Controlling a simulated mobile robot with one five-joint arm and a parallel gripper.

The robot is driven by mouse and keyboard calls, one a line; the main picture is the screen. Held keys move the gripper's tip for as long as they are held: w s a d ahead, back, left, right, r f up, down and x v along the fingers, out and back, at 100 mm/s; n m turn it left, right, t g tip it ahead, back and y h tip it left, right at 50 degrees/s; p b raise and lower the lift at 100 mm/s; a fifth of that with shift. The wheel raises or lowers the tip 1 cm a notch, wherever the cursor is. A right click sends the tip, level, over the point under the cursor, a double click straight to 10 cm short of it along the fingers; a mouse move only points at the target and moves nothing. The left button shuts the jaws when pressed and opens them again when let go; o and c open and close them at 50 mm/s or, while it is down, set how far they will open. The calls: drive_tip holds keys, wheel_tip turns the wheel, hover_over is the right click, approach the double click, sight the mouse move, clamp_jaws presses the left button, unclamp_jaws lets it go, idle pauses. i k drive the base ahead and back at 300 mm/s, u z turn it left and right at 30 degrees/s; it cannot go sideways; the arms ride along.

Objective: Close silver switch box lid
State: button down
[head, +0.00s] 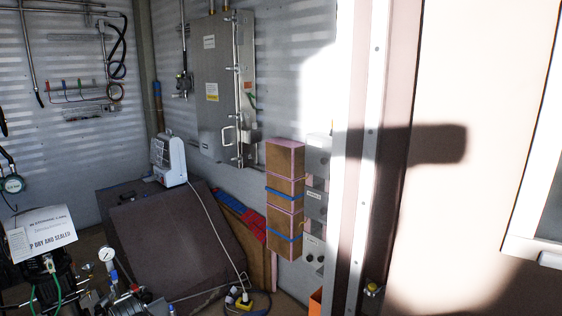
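A silver switch box (212,75) is mounted on the far corrugated wall, left of the picture's middle. Its tall grey lid faces me and carries a white label and a yellow label. A handle (229,135) and several latches line the lid's right edge. A narrow strip of the box's side shows to the right of that edge. I cannot tell from here whether the lid is fully shut or slightly ajar. My gripper is not in view.
A stack of brown boxes (284,200) and grey switch boxes (317,205) stand right of the silver box. A white heater (168,160) sits on a dark slanted board (175,240) below. Gauges and a motor crowd the lower left. A pale door panel (480,80) fills the right.

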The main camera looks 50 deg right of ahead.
sight(318, 148)
drive_tip(key=u, duration=0.3)
drive_tip(key=i, duration=1.4)
drive_tip(key=z, duration=0.55)
